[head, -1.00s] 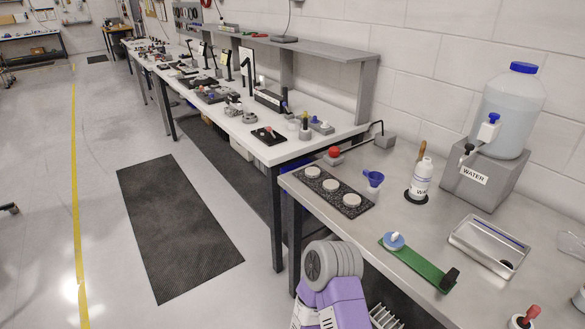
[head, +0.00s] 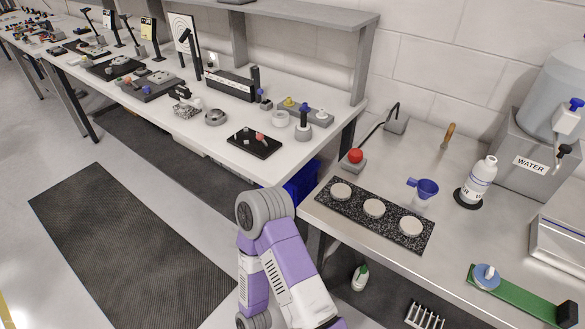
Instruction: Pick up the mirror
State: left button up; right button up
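I cannot single out the mirror for certain in the head view. Small round pieces lie on the near metal bench: several pale discs (head: 374,208) on a black speckled plate (head: 389,226), and a blue disc (head: 487,275) with a light knob on a green strip (head: 520,297) with a black end block. A metal tray (head: 562,245) is cut off at the right edge. A purple and white arm of mine rises at the bottom middle, in front of the gap between the benches. Neither gripper shows.
A red button box (head: 356,160), a blue funnel (head: 425,188), a white bottle (head: 477,182) and a water dispenser (head: 535,157) stand on the metal bench. The white bench (head: 210,143) holds many small fixtures. A dark mat (head: 125,250) lies on the open floor at left.

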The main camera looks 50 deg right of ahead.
aim_at(410, 225)
jog(key=i, duration=2.55)
jog(key=z, duration=4.3)
